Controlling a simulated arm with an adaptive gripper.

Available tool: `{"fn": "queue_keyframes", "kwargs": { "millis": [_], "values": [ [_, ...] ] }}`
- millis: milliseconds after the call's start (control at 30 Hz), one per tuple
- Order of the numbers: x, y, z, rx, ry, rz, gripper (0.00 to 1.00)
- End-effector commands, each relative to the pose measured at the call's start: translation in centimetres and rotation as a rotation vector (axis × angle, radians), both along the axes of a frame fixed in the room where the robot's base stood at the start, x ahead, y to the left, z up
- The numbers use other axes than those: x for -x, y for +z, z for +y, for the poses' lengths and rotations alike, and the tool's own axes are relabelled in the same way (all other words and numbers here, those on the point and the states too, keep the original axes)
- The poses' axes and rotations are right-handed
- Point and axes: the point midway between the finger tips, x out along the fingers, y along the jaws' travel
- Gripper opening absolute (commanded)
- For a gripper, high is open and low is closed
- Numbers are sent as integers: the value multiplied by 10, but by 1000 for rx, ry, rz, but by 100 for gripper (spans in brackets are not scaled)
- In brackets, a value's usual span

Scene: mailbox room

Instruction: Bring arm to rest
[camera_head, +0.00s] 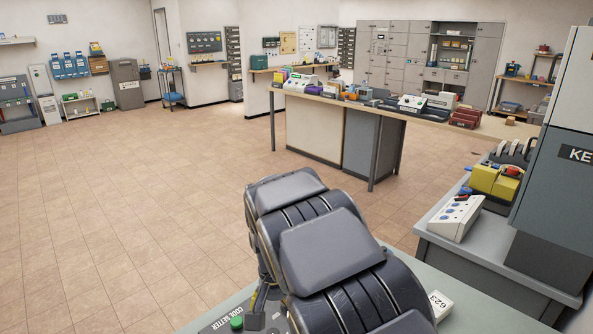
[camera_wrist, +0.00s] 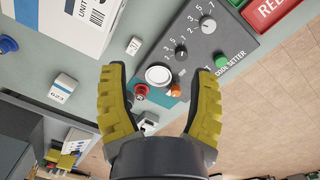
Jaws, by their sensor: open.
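My gripper (camera_wrist: 162,88) is open in the wrist view, with its two yellow, dark-lined fingers apart. Nothing shows gripped between the fingers. In the head view my dark arm covers the lower middle, and my gripper is hidden or too small to tell there. Part of the code setter, with its green button (camera_head: 237,323), shows beside my arm at the bottom edge.
A small white block marked 623 (camera_head: 438,303) sits right of my arm; it also shows in the wrist view (camera_wrist: 62,88). A white control box (camera_head: 456,217) and yellow device (camera_head: 494,182) stand on the right counter. A long cluttered counter (camera_head: 440,117) stands behind. Open tiled floor lies left.

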Motion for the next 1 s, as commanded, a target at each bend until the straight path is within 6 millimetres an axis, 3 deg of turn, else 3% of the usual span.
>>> {"fn": "queue_keyframes", "kwargs": {
  "millis": [33,100,400,600,700,833,1000],
  "values": [
    [13,18,-19,3,-1,-1,61],
    [32,36,-42,6,11,10,61],
    [144,84,-111,-17,97,75,61],
    [223,92,-132,-50,191,118,61],
    [252,91,-136,-63,233,131,61],
    [274,88,-138,-71,272,144,61],
    [282,87,-139,-73,287,147,61]
  ]
}}
